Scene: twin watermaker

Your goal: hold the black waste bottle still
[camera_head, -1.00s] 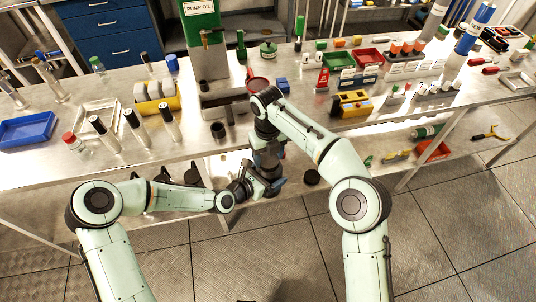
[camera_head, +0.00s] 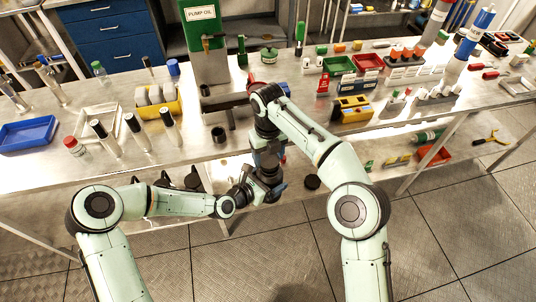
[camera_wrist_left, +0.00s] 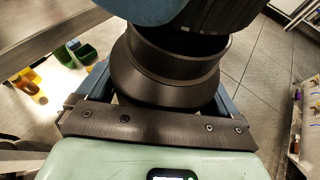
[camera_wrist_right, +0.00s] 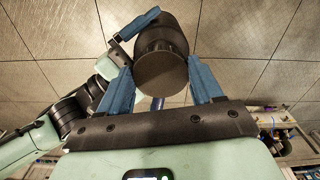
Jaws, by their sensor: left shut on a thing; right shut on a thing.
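The black waste bottle shows in the left wrist view (camera_wrist_left: 165,75) as a dark round body with a sloped shoulder and a wider rim. In the head view the bottle is mostly hidden by the grippers, in front of the bench edge.
The steel bench (camera_head: 60,170) behind carries a green pump oil container (camera_head: 205,55), a blue tray (camera_head: 28,133) and several vials. A lower shelf holds a red bin (camera_head: 434,155). The tiled floor (camera_head: 290,240) in front is clear.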

